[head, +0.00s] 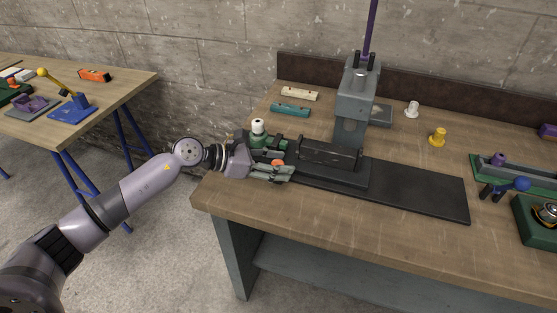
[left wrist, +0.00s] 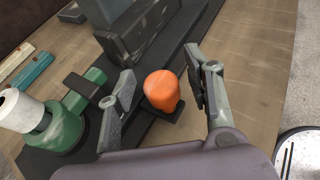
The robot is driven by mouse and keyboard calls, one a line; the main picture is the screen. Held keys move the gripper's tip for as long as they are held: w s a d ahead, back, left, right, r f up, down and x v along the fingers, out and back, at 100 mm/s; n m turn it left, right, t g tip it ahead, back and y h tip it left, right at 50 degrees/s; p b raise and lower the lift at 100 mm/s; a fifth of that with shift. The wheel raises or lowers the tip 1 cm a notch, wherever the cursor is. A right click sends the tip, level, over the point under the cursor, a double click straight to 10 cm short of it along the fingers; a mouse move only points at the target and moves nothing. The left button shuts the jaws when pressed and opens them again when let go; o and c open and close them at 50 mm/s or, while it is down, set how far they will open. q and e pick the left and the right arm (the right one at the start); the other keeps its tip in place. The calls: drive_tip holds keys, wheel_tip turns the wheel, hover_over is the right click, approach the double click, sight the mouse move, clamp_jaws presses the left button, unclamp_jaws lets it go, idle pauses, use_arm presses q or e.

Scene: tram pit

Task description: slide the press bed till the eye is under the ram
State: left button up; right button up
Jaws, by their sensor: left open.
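The grey press (head: 356,98) stands on the workbench, with a purple lever rising from its top. Its dark press bed (head: 335,172), with an upright plate along it, sits on a long black base plate (head: 430,198) in front of the column. An orange knob (head: 278,162) is at the bed's left end. My left gripper (head: 290,172) is at that end. In the left wrist view the orange knob (left wrist: 162,90) lies between the open fingers, with gaps on both sides. I cannot make out the eye or the ram's lower end. My right gripper is not in view.
A green fixture with a white cap (head: 258,127) stands close beside my left gripper; it also shows in the left wrist view (left wrist: 62,128). A teal bar (head: 290,109) and a cream bar (head: 300,94) lie behind. The base plate's right part is clear.

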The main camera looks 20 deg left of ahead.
use_arm(q)
drive_tip(key=shift+w+d, duration=0.1)
clamp_jaws()
idle(0.7)
